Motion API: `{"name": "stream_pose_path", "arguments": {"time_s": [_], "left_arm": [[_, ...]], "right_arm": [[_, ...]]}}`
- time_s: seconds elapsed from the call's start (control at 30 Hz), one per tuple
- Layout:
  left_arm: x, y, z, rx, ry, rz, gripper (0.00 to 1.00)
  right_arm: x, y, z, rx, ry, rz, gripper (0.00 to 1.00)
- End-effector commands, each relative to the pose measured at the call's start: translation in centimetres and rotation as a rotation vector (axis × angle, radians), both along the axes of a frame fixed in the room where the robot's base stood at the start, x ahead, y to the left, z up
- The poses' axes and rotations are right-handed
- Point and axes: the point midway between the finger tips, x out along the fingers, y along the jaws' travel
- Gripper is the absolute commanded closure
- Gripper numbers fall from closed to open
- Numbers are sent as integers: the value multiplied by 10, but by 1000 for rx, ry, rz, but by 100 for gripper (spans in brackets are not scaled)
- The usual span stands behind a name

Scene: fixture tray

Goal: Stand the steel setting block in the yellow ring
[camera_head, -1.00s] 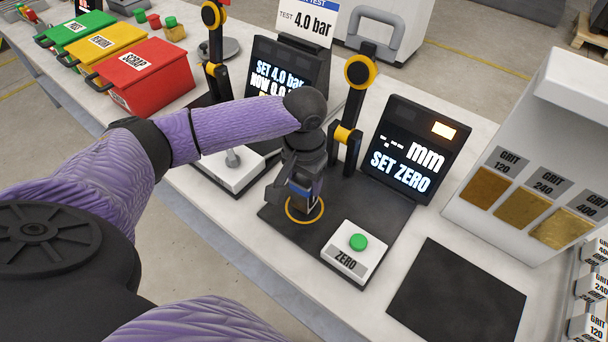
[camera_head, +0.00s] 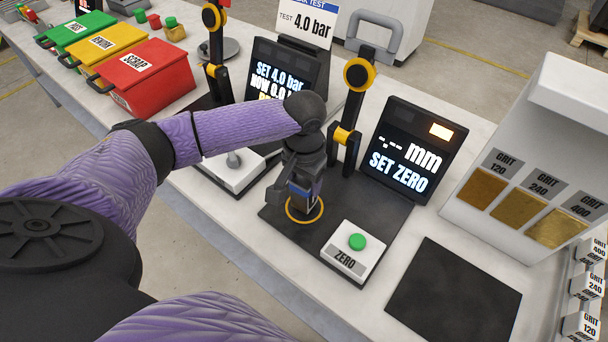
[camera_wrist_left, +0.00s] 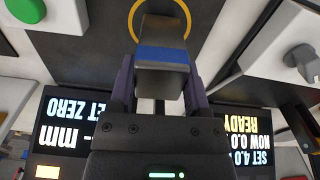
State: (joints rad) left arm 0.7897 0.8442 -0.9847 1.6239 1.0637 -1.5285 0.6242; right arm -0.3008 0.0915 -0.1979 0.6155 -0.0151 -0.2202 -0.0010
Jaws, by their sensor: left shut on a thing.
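The yellow ring (camera_head: 291,214) is marked on the dark mat in front of the mm gauge. In the left wrist view the ring (camera_wrist_left: 133,15) shows around the far end of the block. My left gripper (camera_head: 302,200) is low over the ring, fingers pointing down. It is shut on the steel setting block (camera_wrist_left: 161,78), a grey block with a blue band. The block sits between the two fingers (camera_wrist_left: 158,88). In the head view the fingers mostly hide it, and I cannot tell whether its lower end touches the mat. My right gripper is not in view.
The ZERO box with its green button (camera_head: 357,242) stands just right of the ring. The mm display (camera_head: 405,150) reads SET ZERO, and a black gauge post (camera_head: 355,120) stands behind the gripper. A bare dark mat (camera_head: 457,292) lies at front right.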

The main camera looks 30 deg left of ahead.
Motion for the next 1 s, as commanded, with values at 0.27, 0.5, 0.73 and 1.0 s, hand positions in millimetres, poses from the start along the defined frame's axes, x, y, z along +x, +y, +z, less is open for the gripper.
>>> {"name": "stream_pose_path", "arguments": {"time_s": [0.27,0.5,0.73,1.0], "left_arm": [[0,0,0,0,-2,0,100],[0,0,-4,-1,-1,1,100],[0,0,-8,0,-1,1,100],[0,0,-13,0,-2,1,100]], "right_arm": [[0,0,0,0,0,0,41],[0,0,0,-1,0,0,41],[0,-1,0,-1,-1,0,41],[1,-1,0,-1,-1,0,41]]}}
